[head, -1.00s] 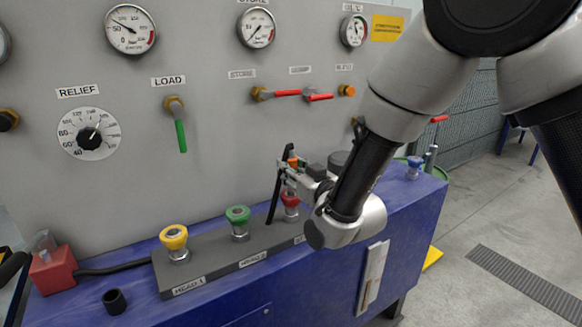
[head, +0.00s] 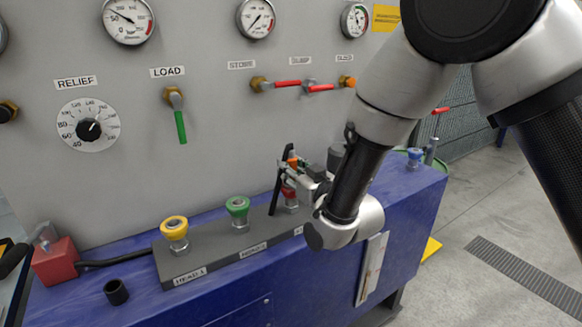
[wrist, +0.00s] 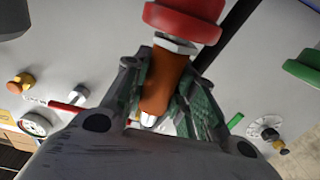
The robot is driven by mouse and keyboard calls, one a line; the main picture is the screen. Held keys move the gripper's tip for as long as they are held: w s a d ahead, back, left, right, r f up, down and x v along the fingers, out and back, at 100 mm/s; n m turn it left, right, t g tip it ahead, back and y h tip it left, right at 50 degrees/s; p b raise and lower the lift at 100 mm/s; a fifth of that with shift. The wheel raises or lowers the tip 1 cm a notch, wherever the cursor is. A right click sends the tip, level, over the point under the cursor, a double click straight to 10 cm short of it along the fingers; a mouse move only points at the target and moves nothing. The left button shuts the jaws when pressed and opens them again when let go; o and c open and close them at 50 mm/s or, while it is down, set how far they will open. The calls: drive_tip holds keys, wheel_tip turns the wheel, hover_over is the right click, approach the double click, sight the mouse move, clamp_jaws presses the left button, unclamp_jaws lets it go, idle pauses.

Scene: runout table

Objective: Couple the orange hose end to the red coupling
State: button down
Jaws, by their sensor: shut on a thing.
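The red coupling (head: 289,193) stands on the grey block, at the right of the row. My gripper (head: 291,174) is right above it, shut on the orange hose end (head: 292,159). In the wrist view, the orange hose end (wrist: 160,82) sits between the fingers (wrist: 165,100). Its line runs into a silver hex collar and the red coupling (wrist: 185,20) at the top of the picture. The two look close together and roughly in line. I cannot tell whether the hose end is seated. A black bar or hose shows beside the gripper.
The green coupling (head: 238,209) and yellow coupling (head: 174,231) stand to the left on the same block (head: 215,258). A black cup (head: 116,292) and a red box (head: 55,262) are further left. The gauge panel (head: 220,120) rises close behind. A blue-capped fitting (head: 414,156) stands right.

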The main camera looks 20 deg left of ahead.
drive_tip(key=shift+f, duration=0.15)
drive_tip(key=c, duration=1.1)
unclamp_jaws()
drive_tip(key=shift+s+d, duration=0.1)
drive_tip(key=v, duration=0.7)
drive_tip(key=shift+s, duration=0.1)
